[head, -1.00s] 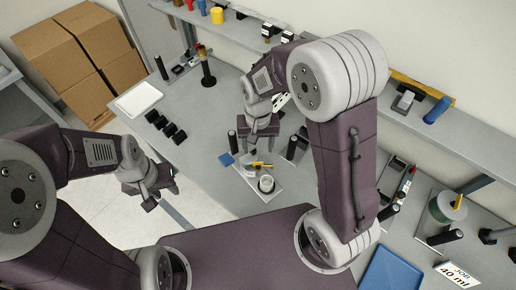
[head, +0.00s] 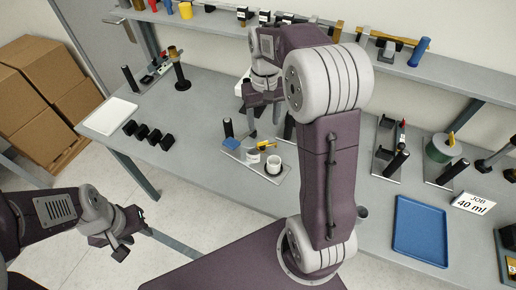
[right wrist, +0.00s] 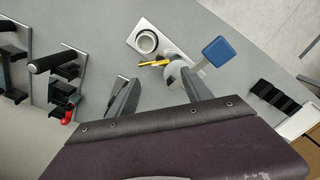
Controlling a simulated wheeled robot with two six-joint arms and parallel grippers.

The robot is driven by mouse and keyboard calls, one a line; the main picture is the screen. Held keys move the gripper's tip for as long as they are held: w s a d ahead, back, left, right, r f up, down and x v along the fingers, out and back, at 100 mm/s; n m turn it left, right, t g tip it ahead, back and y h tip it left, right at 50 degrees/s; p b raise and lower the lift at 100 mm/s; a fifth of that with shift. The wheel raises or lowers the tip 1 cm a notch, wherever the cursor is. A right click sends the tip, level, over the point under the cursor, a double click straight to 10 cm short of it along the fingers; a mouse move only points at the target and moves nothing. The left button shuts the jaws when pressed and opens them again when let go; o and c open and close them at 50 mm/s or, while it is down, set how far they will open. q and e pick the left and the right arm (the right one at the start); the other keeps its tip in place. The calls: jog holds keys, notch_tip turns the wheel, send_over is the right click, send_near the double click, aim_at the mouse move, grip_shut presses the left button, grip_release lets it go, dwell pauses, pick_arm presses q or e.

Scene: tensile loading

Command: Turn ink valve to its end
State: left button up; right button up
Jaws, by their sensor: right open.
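A light plate (head: 287,172) on the bench carries a white cup (head: 273,165), a blue square pad (head: 231,143) and a small yellow lever-like part (head: 266,147). I cannot tell whether this yellow part is the ink valve. The plate (right wrist: 148,27), cup (right wrist: 146,42), yellow part (right wrist: 155,63) and blue pad (right wrist: 218,51) also show in the right wrist view. My right gripper (head: 264,118) is open and empty above and behind the plate; in its wrist view the fingers (right wrist: 159,78) point toward the yellow part. My left gripper (head: 132,242) hangs off the bench's front, fingers apart, empty.
A green spool (head: 440,148) with a yellow piece stands at the right, near a "JOB 40 ml" card (head: 473,203) and a blue tray (head: 421,230). Several black blocks (head: 147,134) and a white tray (head: 108,116) are at the left. A shelf (head: 380,62) runs behind.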

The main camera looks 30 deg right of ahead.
aim_at(267, 145)
notch_tip(267, 145, down, 9)
jog(key=shift+a, duration=0.1)
dwell(0.3)
grip_shut()
